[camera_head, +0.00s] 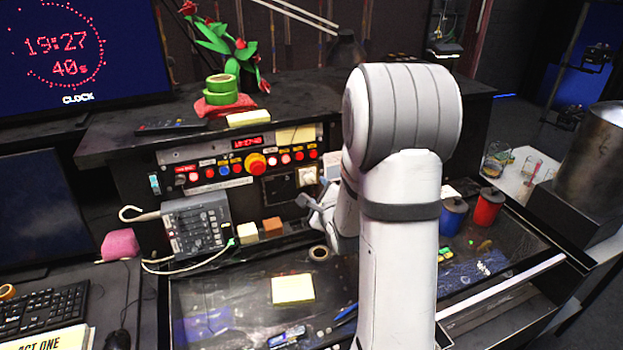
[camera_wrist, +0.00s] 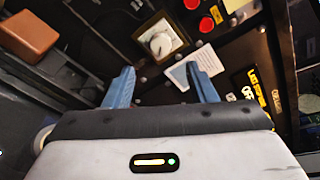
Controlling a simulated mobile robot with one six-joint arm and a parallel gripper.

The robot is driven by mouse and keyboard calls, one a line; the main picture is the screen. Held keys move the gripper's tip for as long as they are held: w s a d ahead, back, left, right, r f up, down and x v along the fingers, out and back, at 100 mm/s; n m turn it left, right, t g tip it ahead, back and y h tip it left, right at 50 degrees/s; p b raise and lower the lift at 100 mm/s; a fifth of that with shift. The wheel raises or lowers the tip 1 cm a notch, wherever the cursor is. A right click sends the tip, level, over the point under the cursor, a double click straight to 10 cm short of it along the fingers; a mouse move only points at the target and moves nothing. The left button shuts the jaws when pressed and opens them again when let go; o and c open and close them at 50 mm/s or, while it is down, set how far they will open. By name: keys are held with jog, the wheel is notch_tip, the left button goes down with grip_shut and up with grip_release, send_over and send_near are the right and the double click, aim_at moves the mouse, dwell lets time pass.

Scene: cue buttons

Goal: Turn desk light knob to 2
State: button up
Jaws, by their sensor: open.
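The desk light knob (camera_wrist: 160,44) is a pale round dial on a cream square plate in the dark panel. In the wrist view it lies ahead of my fingertips, a little above the gap between them. The head view shows the knob plate (camera_head: 308,176) at the right end of the panel. My gripper (camera_wrist: 164,82) is open and empty, with two blue-grey fingers apart and not touching the knob. In the head view my gripper (camera_head: 313,208) is small, in front of and below the knob. The knob's number marks are too small to read.
Red buttons (camera_wrist: 206,24) sit beside the knob, and a white paper tag (camera_wrist: 195,72) is close to the right finger. A brown block (camera_wrist: 28,36) is at left. A large red button (camera_head: 257,164) is on the panel. A grey phone-like console (camera_head: 196,226) stands left.

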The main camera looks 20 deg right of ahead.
aim_at(311, 180)
jog(key=p+x, duration=0.2)
jog(key=x, duration=0.5)
jog(key=shift+w, duration=0.25)
jog(key=shift+d, duration=0.1)
jog(key=c, duration=1)
jog(key=shift+o, duration=0.2)
jog(key=shift+f, duration=0.1)
jog(key=shift+f+b, duration=0.1)
jog(key=shift+b, duration=0.35)
